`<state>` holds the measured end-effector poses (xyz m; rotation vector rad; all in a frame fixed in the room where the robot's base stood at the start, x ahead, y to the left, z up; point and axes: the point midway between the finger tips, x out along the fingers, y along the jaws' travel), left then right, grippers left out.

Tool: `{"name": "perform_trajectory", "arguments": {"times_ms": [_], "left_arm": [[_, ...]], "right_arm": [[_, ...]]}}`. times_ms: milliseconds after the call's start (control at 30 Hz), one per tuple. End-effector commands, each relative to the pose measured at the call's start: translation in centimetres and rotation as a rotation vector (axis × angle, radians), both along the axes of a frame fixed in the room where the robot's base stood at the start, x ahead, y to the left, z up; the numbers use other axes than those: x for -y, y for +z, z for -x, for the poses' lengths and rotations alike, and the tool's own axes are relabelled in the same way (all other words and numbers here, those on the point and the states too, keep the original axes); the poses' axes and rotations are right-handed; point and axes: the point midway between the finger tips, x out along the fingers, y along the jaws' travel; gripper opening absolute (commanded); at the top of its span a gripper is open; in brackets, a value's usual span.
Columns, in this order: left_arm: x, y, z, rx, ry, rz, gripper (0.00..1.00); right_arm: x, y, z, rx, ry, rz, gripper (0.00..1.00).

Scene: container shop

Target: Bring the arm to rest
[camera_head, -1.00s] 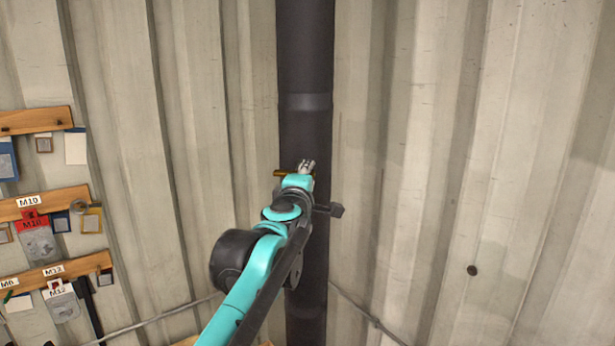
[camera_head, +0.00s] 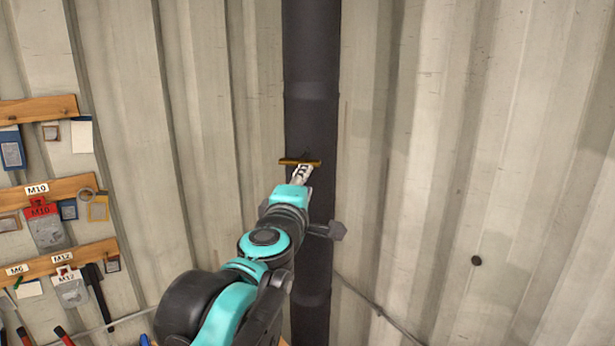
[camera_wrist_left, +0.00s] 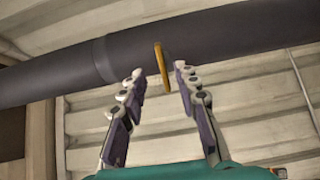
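My left gripper (camera_head: 303,172) reaches up toward a thick dark vertical pipe (camera_head: 311,118) against the wall. In the left wrist view the two fingers (camera_wrist_left: 158,72) are spread apart with nothing held between them. A thin yellow handle (camera_head: 300,162) sits across the pipe just above the fingertips in the head view. In the wrist view the handle (camera_wrist_left: 162,66) shows beyond the fingertips, in the gap between them, and does not appear gripped. My right gripper is not in view.
Corrugated metal walls (camera_head: 430,150) close in on both sides of the pipe. Wooden rails (camera_head: 60,110) with labels, hanging cards and tools are at the left. A thin cable (camera_head: 375,307) runs along the lower wall. The wall at the right is mostly bare.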

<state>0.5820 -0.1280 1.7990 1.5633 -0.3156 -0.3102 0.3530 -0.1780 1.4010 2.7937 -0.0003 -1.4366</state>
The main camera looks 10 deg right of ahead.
Motion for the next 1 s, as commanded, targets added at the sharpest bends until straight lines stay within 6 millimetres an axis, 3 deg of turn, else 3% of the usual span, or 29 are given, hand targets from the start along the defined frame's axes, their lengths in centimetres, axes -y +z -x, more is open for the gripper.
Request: {"name": "perform_trajectory", "arguments": {"times_ms": [400,467,567,667,767,1000], "left_arm": [[-0.3,-0.1,0.5,0.002,0.000,-0.002,0.31],[-0.5,-0.8,0.6,0.009,-0.005,-0.015,0.31],[-1.4,-3.4,1.1,0.043,-0.025,-0.073,0.31],[-2.8,-8.3,2.1,0.093,-0.068,-0.187,0.31],[-4.5,-14.6,3.6,0.133,-0.119,-0.336,0.31],[-9.4,-32.1,7.8,0.125,-0.239,-0.714,0.31]], "right_arm": [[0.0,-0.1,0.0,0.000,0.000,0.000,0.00],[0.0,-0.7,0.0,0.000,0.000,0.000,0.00],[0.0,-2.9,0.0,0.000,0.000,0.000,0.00],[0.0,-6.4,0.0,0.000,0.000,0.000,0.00],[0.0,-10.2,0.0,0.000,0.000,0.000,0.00],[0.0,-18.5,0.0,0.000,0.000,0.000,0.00]]}}
